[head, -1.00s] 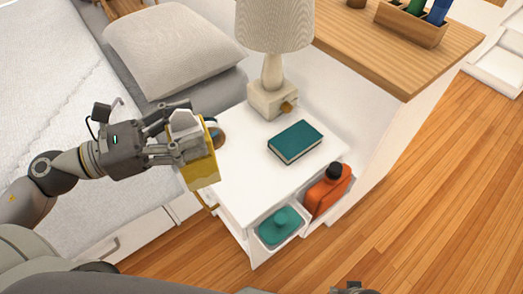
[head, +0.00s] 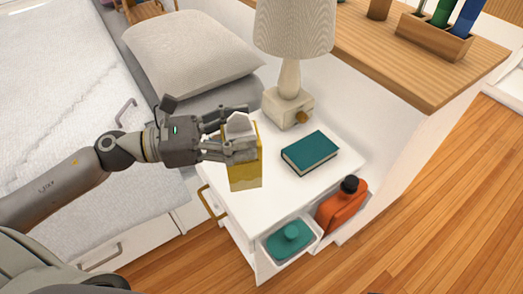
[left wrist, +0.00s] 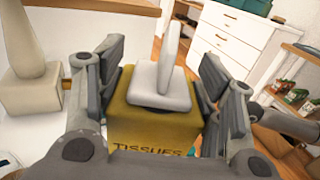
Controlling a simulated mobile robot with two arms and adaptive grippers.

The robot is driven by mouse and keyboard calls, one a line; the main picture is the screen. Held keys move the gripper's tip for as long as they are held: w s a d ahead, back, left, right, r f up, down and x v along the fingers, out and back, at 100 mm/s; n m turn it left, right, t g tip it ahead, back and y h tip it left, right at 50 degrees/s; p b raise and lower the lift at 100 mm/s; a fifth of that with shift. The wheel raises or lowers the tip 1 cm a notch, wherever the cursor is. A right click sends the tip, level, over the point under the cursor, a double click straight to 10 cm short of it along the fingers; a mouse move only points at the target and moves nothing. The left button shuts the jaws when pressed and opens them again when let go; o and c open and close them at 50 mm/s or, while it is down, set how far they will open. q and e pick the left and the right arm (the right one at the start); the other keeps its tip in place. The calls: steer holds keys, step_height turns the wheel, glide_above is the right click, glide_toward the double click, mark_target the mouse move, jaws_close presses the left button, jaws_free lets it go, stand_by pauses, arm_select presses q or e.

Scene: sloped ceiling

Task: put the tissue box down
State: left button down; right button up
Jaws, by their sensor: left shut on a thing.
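The tissue box (head: 245,174) is yellow with a white tissue standing out of its top. In the left wrist view the tissue box (left wrist: 150,126) shows the word "TISSUES" on its side. My left gripper (head: 240,145) is shut on it, with fingers on both sides of the box. In the head view the box appears over the left part of the white nightstand (head: 225,201). I cannot tell whether its base touches the top. My right gripper is not in view.
A teal book (head: 310,152) lies on the nightstand, right of the box. A lamp (head: 288,108) stands behind. An orange bottle (head: 341,205) and a teal-lidded container (head: 289,238) sit at the nightstand's front. The bed (head: 60,110) is at left.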

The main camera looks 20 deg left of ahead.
arm_select(q)
steer(key=w+d+f+b, duration=0.1)
steer(key=w+d+f, duration=0.2)
steer(key=f, duration=0.6)
steer(key=shift+w, duration=0.5)
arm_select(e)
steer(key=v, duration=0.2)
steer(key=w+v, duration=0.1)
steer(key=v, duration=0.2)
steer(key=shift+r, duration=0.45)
arm_select(q)
steer(key=shift+a+f+b, duration=0.1)
steer(key=shift+b, duration=0.25)
steer(key=shift+c, duration=1.9)
jaws_free()
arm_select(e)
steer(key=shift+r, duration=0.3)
